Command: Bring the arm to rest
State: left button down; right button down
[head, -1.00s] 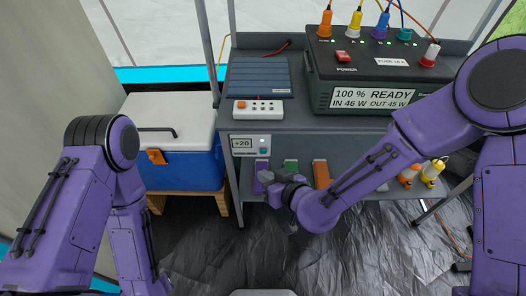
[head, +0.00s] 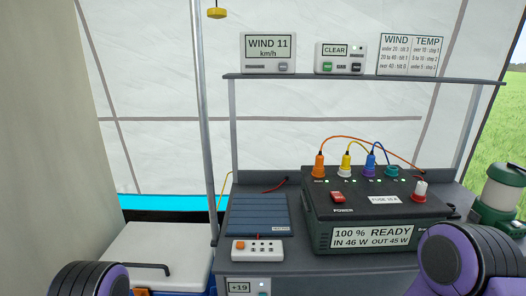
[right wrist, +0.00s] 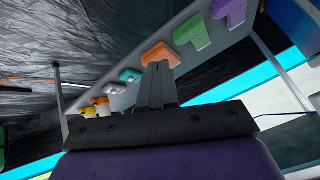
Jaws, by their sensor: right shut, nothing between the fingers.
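My right gripper (right wrist: 158,68) shows in the right wrist view. Its fingers are together and nothing is between them. Behind the fingers is a grey shelf (right wrist: 115,92) with coloured pieces, among them an orange one (right wrist: 160,53) and a green one (right wrist: 192,34). I cannot tell whether the fingertips touch anything, but they seem apart from the pieces. In the head view only the purple upper parts of my two arms show at the bottom edge. Both grippers are out of that view, and my left gripper is in neither view.
A black power box (head: 320,222) with several plugs, a blue panel (head: 258,214) and a white switch strip (head: 257,250) stand on the grey bench. A lantern (head: 498,195) is at right, a cooler (head: 165,250) at left. Displays, including a wind display (head: 268,52), sit on the upper shelf.

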jog(key=s+d+f+m+g+h, duration=0.1)
jog(key=s+d+f+g+h, duration=0.15)
jog(key=s+d, duration=0.45)
jog(key=s+d+f+g+h, duration=0.15)
jog(key=s+d+f, duration=0.25)
jog(key=s, duration=0.4)
notch_tip(320, 180, up, 13)
jog(key=p, duration=1.3)
jog(key=shift+s, duration=0.15)
jog(key=shift+f, duration=0.1)
